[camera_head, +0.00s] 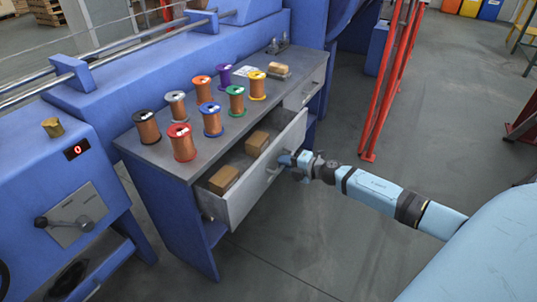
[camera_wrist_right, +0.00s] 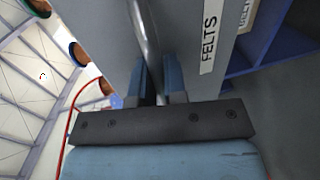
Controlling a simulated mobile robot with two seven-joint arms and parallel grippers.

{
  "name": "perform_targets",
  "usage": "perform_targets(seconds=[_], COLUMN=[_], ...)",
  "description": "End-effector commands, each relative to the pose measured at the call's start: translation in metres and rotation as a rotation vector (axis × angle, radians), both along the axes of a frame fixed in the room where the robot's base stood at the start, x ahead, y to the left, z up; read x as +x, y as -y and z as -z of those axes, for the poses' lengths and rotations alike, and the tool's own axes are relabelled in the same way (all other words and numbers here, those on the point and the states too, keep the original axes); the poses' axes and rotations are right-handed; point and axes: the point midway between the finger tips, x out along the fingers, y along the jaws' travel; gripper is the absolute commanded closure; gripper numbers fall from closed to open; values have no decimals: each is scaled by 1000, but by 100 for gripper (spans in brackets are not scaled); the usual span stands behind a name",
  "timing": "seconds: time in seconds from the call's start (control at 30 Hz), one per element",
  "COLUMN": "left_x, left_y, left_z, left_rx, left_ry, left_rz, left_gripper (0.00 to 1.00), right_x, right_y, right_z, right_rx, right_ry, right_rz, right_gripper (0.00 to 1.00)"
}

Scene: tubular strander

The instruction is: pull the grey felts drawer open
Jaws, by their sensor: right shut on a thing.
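The grey felts drawer (camera_head: 255,185) stands pulled out from the front of the blue bench. Two tan blocks (camera_head: 223,180) lie inside it. In the right wrist view its front (camera_wrist_right: 205,75) carries a white label reading FELTS (camera_wrist_right: 209,43). My right gripper (camera_head: 287,160) is at the drawer front, shut on the drawer's handle; in the wrist view the metal handle bar (camera_wrist_right: 146,40) runs between the two blue fingers (camera_wrist_right: 160,85). The fingers hide part of the handle. My left gripper is not in view.
Several wire spools (camera_head: 211,118) stand on the bench top (camera_head: 165,153) above the drawer. A second, closed drawer (camera_head: 305,88) is at the bench's right end. Red posts (camera_head: 385,90) rise behind my right arm. The floor (camera_head: 300,245) in front is clear.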

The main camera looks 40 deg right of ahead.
Motion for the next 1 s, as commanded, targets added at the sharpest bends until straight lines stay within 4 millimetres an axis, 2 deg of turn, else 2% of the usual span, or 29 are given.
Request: perform_targets(seconds=[0.03, 0.2, 0.4, 0.9, 0.93, 1.0], left_x=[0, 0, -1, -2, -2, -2], left_y=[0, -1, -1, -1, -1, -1], left_z=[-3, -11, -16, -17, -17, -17], left_rx=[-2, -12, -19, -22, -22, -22], left_ry=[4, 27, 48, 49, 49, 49], left_rz=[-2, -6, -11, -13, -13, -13], left_gripper=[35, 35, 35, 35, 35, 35], right_x=[-12, -40, -59, -66, -66, -66], right_y=[4, 16, 24, 27, 27, 27], right_z=[0, 0, 0, 0, 0, 0], right_rx=[2, 1, 1, 0, 0, 0], right_ry=[-4, -3, 0, 1, 1, 1], right_rz=[1, 1, 0, 1, 1, 0], right_gripper=[100, 100, 100, 100, 85, 69])
